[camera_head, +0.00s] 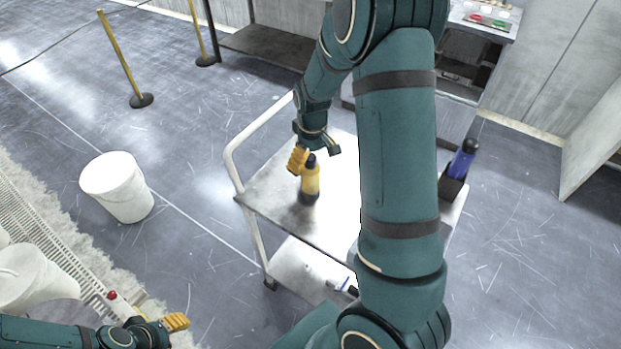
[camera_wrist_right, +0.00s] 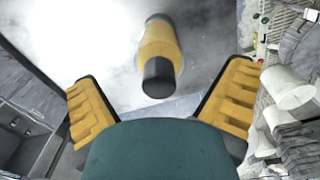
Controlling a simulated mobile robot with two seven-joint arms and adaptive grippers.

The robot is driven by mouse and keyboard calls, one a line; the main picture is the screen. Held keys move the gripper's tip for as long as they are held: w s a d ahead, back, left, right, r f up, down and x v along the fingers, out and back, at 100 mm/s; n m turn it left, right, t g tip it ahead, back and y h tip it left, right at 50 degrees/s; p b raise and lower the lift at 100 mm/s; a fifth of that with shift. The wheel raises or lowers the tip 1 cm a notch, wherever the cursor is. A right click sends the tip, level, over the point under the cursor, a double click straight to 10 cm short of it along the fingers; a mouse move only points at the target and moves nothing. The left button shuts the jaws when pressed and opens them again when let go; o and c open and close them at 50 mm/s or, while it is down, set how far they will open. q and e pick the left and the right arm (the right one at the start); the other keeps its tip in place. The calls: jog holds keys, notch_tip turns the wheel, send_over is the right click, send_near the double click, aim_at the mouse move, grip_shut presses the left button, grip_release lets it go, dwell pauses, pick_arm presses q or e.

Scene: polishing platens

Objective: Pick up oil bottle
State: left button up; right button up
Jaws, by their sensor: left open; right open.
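A yellow bottle with a black cap, the oil bottle (camera_head: 310,182), stands upright on the cart's top shelf (camera_head: 272,194). My right gripper (camera_head: 312,157) is at the bottle's top in the head view, with yellow finger pads beside the cap. In the right wrist view the bottle (camera_wrist_right: 160,50) lies ahead, between and beyond the two open fingers of the right gripper (camera_wrist_right: 162,105), apart from both. My left gripper (camera_head: 176,322) is open and empty at the lower left, far from the cart.
A blue bottle (camera_head: 464,158) sits in a black holder at the cart's right side. A white bottle (camera_head: 345,286) lies on the lower shelf. A white bucket (camera_head: 118,188) stands left of the cart. My right arm hides part of the cart.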

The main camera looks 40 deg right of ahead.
aim_at(311, 169)
jog(key=f, duration=0.4)
jog(key=shift+w+d+f+b, duration=0.15)
jog(key=shift+w+f+b, duration=0.15)
jog(key=shift+f, duration=0.1)
jog(key=c, duration=1.4)
